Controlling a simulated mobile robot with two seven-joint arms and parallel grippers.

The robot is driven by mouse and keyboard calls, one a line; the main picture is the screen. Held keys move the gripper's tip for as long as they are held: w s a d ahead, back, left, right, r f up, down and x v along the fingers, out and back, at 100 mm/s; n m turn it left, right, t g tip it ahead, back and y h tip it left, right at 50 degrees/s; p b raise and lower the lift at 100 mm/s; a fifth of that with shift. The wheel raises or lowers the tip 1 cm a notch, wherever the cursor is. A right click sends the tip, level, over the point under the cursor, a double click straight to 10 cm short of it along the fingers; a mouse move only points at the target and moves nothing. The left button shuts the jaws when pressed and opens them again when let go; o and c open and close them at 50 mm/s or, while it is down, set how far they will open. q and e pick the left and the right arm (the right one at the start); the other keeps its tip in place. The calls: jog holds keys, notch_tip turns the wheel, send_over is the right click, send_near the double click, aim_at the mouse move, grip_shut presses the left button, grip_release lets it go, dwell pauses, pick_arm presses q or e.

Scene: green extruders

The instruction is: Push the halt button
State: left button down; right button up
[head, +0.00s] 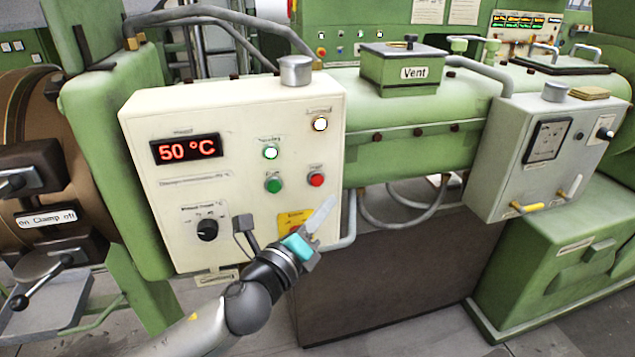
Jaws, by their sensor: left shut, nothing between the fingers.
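A cream control box (160,120) is mounted on the green machine. On its face are a small red button (316,180), a green button (273,185) to its left and a lit green button (270,152) above. The tiny labels over them are too small to read, so I cannot tell which is the halt button. A yellow plate (284,218) sits lower, partly hidden behind my left gripper. My left gripper (327,207) is shut and empty, its tip just below and right of the red button. I cannot tell its gap to the box. My right gripper is not in view.
A display (186,148) reads 50 °C, with a black knob (207,230) below it. A black plug with a cable (244,227) sticks out beside my wrist. A hose curves below the green barrel.

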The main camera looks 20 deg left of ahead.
aim_at(317, 180)
pick_arm(q)
jog(key=shift+w+a, duration=0.65)
jog(key=shift+w, duration=0.3)
jog(key=shift+w+a, duration=0.65)
jog(key=shift+w, duration=0.3)
jog(key=shift+w, duration=0.1)
dwell(0.6)
jog(key=shift+w+a, duration=0.2)
jog(key=shift+w, duration=0.05)
jog(key=shift+w+a, duration=0.25)
jog(key=shift+w, duration=0.05)
dwell(0.7)
dwell(0.3)
jog(key=shift+s+d, duration=0.45)
jog(key=shift+s, duration=0.2)
